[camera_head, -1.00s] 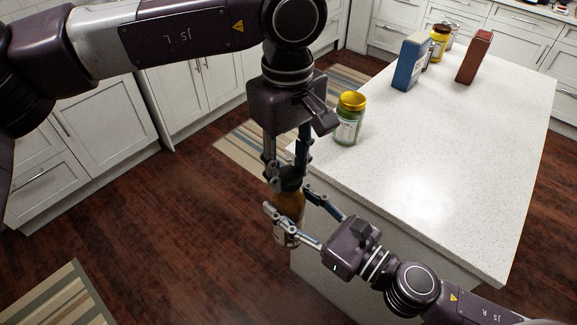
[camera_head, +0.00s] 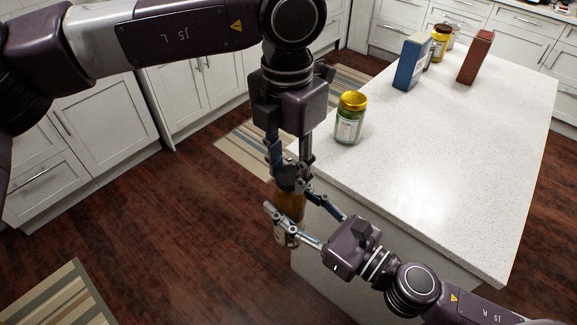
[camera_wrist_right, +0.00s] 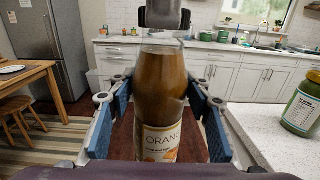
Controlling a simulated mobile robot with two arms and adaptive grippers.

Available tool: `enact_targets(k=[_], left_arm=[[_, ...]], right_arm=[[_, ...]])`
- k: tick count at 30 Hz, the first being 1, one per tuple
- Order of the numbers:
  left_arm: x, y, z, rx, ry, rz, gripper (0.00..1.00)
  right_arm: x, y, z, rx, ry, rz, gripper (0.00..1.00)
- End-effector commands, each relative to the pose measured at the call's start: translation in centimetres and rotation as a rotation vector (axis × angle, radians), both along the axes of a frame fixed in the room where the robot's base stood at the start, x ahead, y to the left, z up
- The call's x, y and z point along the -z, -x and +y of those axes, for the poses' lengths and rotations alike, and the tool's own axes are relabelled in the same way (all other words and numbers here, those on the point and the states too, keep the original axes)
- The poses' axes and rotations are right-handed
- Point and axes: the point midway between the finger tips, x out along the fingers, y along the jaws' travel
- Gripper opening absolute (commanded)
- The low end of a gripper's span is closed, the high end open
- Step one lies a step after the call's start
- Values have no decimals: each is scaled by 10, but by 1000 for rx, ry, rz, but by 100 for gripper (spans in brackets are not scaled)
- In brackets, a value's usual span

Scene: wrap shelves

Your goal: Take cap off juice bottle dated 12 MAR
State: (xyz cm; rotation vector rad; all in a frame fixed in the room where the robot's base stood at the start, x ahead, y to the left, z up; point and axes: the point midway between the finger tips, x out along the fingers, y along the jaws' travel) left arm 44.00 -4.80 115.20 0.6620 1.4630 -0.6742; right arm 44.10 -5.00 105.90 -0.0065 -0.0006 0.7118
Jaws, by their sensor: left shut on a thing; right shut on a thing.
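The juice bottle (camera_head: 289,209) hangs upright off the table's front left corner, with orange-brown juice and a pale label reading "ORAN…" in the right wrist view (camera_wrist_right: 160,100). No date is legible. My right gripper (camera_head: 287,199) is shut on the bottle's body from the side, its blue finger pads on either side in the wrist view. My left gripper (camera_head: 291,174) points down from above and is shut on the dark grey cap (camera_head: 289,180) at the bottle's top. Its fingers partly hide the cap. I cannot tell whether the cap is loose.
A green jar with a yellow lid (camera_head: 350,118) stands near the left edge of the white countertop (camera_head: 440,160). A blue box (camera_head: 411,62), a red-brown box (camera_head: 475,57) and a yellow jar (camera_head: 440,43) stand farther back. The counter's middle is clear.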

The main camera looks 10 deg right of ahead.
Motion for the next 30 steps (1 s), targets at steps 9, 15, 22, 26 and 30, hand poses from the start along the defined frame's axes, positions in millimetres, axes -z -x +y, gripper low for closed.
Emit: enact_targets(k=[9, 15, 22, 26, 30], left_arm=[[-2, -4, 1, -556, 4, -9, 4], [-2, -3, 1, -908, 3, -7, 4], [-2, -3, 1, -1310, 3, -6, 4], [-2, -3, 1, -1496, 3, -5, 4], [-2, -3, 2, -1609, 1, -4, 4]], right_arm=[[-3, 3, 3, -11, -2, -6, 0], [-3, 3, 3, -11, -1, -6, 0], [-3, 3, 2, -9, -1, -6, 0], [-3, 2, 2, -8, -2, -5, 0], [-2, 2, 2, -7, -1, -4, 0]])
